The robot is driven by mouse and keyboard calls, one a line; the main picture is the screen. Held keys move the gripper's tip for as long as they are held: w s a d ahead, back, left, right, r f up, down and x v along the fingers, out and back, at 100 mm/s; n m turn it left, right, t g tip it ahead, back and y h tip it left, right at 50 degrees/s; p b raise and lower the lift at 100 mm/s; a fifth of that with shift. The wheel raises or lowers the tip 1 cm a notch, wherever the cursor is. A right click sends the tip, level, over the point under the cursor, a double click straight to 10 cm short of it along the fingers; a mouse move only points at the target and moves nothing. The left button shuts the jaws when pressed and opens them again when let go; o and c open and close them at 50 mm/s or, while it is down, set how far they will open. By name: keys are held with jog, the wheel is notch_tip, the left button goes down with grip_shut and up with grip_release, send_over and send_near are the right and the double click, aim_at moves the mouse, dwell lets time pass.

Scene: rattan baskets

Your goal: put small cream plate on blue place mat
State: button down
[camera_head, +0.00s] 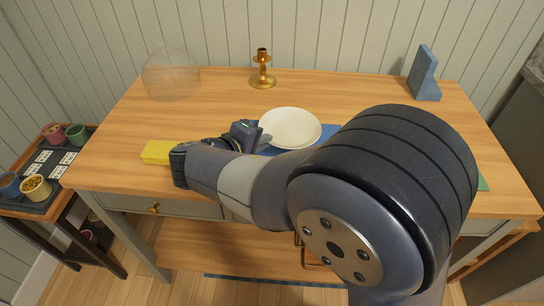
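The small cream plate (291,127) is at the middle of the wooden table, over or on the blue place mat (328,131). I cannot tell whether it touches the mat. The mat shows at the plate's right and below it; my arm hides much of the rest. My gripper (260,138) is at the plate's left rim, with its fingers close to or at the edge. The fingertips are too small and partly hidden to tell whether they grip the rim.
A blue-grey bookend-like block (424,74) stands back right. A yellow block (156,152) lies left of my gripper. A side table (40,165) with cups stands left.

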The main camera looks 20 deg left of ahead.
jog(key=shift+f, duration=2.6)
jog(key=c, duration=1.9)
grip_release()
jog(key=v, duration=1.2)
jog(key=shift+s, duration=0.1)
